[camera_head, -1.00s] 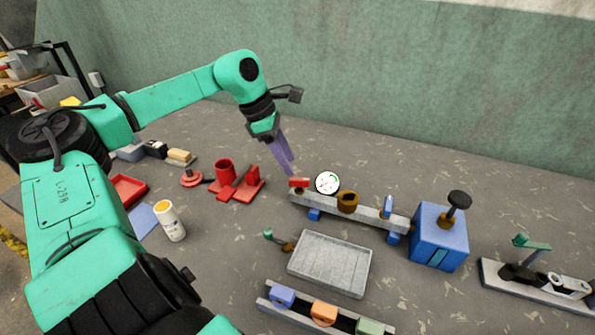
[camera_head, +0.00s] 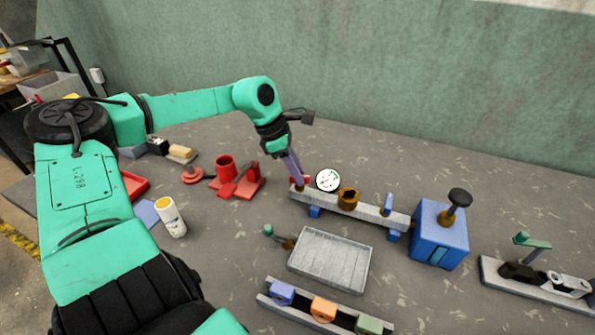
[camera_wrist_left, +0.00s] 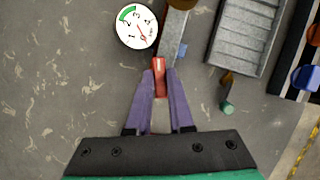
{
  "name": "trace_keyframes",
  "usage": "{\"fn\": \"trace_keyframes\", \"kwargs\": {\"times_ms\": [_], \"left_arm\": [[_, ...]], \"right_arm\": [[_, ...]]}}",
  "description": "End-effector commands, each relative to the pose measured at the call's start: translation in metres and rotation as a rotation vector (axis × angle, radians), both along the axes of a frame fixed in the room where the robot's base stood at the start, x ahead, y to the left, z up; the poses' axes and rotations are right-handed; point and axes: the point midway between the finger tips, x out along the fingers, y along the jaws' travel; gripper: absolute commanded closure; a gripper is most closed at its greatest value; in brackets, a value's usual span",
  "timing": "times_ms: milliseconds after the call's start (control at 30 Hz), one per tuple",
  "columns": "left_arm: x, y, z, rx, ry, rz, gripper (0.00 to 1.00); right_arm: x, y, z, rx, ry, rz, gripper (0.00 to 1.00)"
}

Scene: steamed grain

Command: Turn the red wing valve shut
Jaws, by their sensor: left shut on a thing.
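The red wing valve (camera_wrist_left: 159,75) sits at the left end of a grey rail (camera_head: 370,215), next to a round white gauge (camera_head: 328,181). My left gripper (camera_head: 298,182) has its purple fingers down at the valve. In the left wrist view the fingers (camera_wrist_left: 159,82) are closed on the red wing, one on each side. The gauge (camera_wrist_left: 137,26) also shows there, with a green band and a red needle. In the head view the fingers partly hide the wing. My right gripper is not in view.
A brass fitting (camera_head: 348,199) and a blue box with a black knob (camera_head: 439,238) stand along the rail. A grey tray (camera_head: 330,260) lies in front. Red parts (camera_head: 237,180) and a white bottle (camera_head: 170,218) are to the left.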

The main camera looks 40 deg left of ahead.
Motion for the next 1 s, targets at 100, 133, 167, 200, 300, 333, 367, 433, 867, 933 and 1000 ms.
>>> {"fn": "trace_keyframes", "kwargs": {"times_ms": [100, 133, 167, 200, 300, 333, 367, 433, 867, 933, 1000], "left_arm": [[0.0, 0.0, 0.001, 0.0, -0.001, 0.016, 1.0], [0.0, 0.0, 0.001, -0.001, -0.002, 0.023, 1.0], [0.0, 0.0, 0.001, 0.0, -0.003, 0.031, 1.0], [0.001, 0.0, 0.002, 0.001, -0.004, 0.044, 1.0], [0.0, -0.001, 0.002, 0.0, -0.005, 0.088, 1.0], [0.0, 0.0, 0.002, 0.0, -0.005, 0.106, 1.0], [0.0, -0.001, 0.002, 0.0, -0.005, 0.124, 1.0], [0.0, -0.001, 0.002, 0.001, -0.007, 0.172, 1.0], [-0.001, -0.002, -0.004, 0.004, -0.006, 0.56, 1.0], [-0.002, -0.002, -0.005, 0.005, -0.006, 0.628, 1.0], [-0.001, -0.003, -0.005, 0.006, -0.007, 0.694, 1.0]], "right_arm": [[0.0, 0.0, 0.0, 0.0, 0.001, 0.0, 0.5], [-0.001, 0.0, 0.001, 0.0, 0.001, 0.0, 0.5], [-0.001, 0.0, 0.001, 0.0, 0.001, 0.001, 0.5], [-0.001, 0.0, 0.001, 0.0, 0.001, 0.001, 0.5], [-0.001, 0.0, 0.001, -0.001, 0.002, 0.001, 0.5], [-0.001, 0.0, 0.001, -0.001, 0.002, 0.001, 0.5], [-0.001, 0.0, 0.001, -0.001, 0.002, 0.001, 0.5], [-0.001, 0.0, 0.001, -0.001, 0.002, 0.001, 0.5], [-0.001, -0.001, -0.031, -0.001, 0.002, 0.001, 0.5], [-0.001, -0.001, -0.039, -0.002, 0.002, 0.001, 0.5], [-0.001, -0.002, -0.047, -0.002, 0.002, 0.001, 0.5]]}}
